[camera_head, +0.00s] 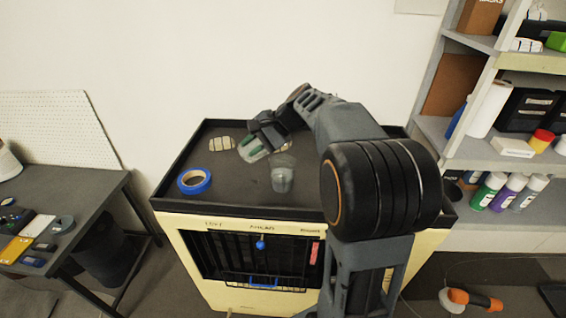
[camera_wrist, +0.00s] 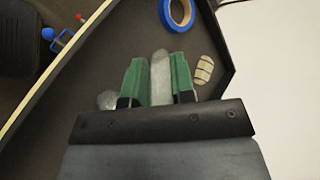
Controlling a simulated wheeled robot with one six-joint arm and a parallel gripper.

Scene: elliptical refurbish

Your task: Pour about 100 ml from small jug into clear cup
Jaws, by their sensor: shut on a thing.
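The small jug (camera_head: 252,153) is pale and see-through, in the head view near the middle of the dark cart top. My gripper (camera_head: 262,141) is shut on it. In the wrist view the two green fingers of my gripper (camera_wrist: 158,72) press on both sides of the jug (camera_wrist: 160,68). The jug looks tilted toward the cup in the head view. The clear cup (camera_head: 282,181) stands upright on the cart top, just right of and nearer than the jug. In the wrist view a rounded clear edge, probably the cup (camera_wrist: 106,99), shows beside the left finger. I cannot make out any liquid.
A blue tape roll (camera_head: 194,181) lies left of the cup. A pale segmented piece (camera_head: 221,143) lies behind it. The cart top (camera_head: 235,203) has a raised dark rim. A side table (camera_head: 85,185) stands left, and shelves (camera_head: 460,150) stand right.

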